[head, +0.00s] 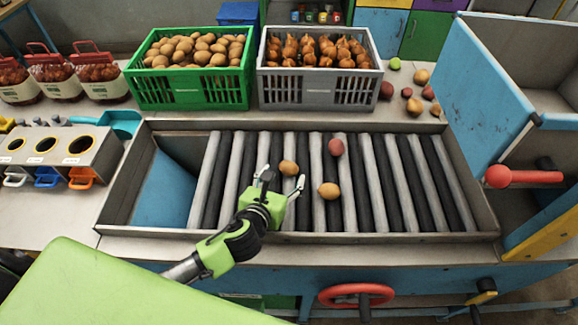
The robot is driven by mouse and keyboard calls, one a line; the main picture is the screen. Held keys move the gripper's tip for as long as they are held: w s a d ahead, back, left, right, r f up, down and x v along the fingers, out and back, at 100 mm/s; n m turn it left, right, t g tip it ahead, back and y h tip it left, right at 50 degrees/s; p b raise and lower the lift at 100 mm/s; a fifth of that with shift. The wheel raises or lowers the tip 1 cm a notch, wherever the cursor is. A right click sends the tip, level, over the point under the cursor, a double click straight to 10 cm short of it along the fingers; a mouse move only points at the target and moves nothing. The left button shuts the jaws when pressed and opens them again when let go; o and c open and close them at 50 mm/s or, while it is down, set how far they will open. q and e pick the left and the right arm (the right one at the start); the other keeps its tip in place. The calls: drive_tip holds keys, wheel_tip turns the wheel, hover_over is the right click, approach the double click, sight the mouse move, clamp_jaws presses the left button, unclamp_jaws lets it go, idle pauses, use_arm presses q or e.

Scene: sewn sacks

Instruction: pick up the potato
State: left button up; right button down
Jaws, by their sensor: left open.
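A brown potato (288,168) lies on the roller table (400,228), just beyond and between the fingertips of my left gripper (281,180). I cannot tell whether a finger touches the potato. A second, yellowish-brown potato (329,191) lies on the rollers to the right of the gripper. A reddish potato (336,147) lies farther back. My right gripper is not in view.
Behind the rollers stand a green crate of potatoes (190,97) and a grey crate of onions (318,94). Loose produce lies at the back right. A blue panel with a red-knobbed lever (498,176) is at the right. The right half of the rollers is clear.

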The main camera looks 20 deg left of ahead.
sight(287, 167)
use_arm(q)
drive_tip(key=p+x, duration=0.1)
drive_tip(key=x, duration=0.3)
drive_tip(key=shift+w+f, duration=0.1)
drive_tip(key=shift+w, duration=0.15)
drive_tip(key=shift+s, duration=0.1)
drive_tip(key=shift+c, duration=0.8)
drive_tip(key=c, duration=1.1)
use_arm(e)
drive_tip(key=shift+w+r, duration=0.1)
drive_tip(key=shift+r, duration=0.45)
